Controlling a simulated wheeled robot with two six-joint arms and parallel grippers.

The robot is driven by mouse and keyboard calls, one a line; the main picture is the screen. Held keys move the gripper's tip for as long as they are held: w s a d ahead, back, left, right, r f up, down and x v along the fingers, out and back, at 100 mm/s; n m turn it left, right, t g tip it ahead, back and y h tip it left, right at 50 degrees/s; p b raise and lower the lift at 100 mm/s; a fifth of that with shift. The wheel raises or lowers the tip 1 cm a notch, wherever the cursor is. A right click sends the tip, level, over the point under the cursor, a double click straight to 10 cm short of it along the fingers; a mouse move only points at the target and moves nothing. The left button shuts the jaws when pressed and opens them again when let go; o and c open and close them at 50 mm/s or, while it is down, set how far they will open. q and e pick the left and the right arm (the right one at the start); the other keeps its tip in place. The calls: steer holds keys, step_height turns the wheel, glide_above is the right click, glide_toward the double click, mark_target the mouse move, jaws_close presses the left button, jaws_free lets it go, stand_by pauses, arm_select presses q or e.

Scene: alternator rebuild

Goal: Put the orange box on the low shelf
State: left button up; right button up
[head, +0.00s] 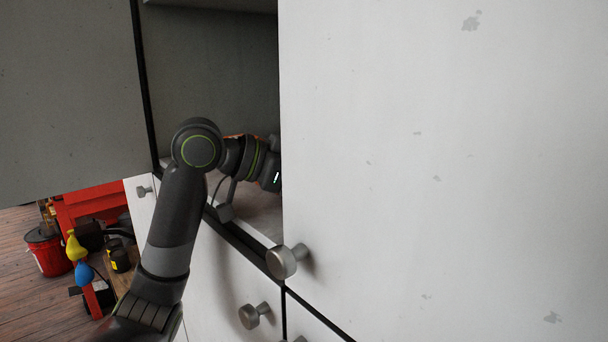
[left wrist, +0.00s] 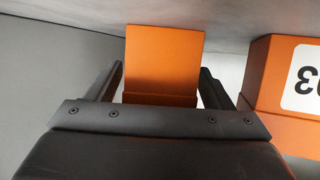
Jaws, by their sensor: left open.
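In the left wrist view a plain orange box (left wrist: 165,55) stands between the two dark fingers of my left gripper (left wrist: 162,70). The gripper is open, one finger on each side of the box, with a narrow gap at the left finger. I cannot tell whether the right finger touches it. In the head view my left arm reaches into an open cabinet compartment (head: 215,60); the gripper is hidden behind the white door. A sliver of orange (head: 235,136) shows behind the arm. I cannot tell which shelf is the low one. My right gripper is not in view.
A second orange box (left wrist: 260,75) with a white label stands close on the right in the wrist view. The white door (head: 440,150) with a round knob (head: 282,262) blocks the right. A grey panel (head: 65,95) stands left. A red bucket (head: 48,252) is on the floor.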

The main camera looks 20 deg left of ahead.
arm_select(q)
steer(key=shift+s+a+r, duration=0.1)
steer(key=shift+a, duration=0.1)
steer(key=shift+s+a+r+b, duration=0.1)
steer(key=shift+s+a+b, duration=0.05)
steer(key=shift+a+b, duration=0.2)
steer(key=b+v, duration=0.3)
steer(key=v, duration=0.6)
steer(key=shift+v, duration=0.9)
steer(key=shift+r, duration=0.1)
steer(key=shift+d, duration=0.1)
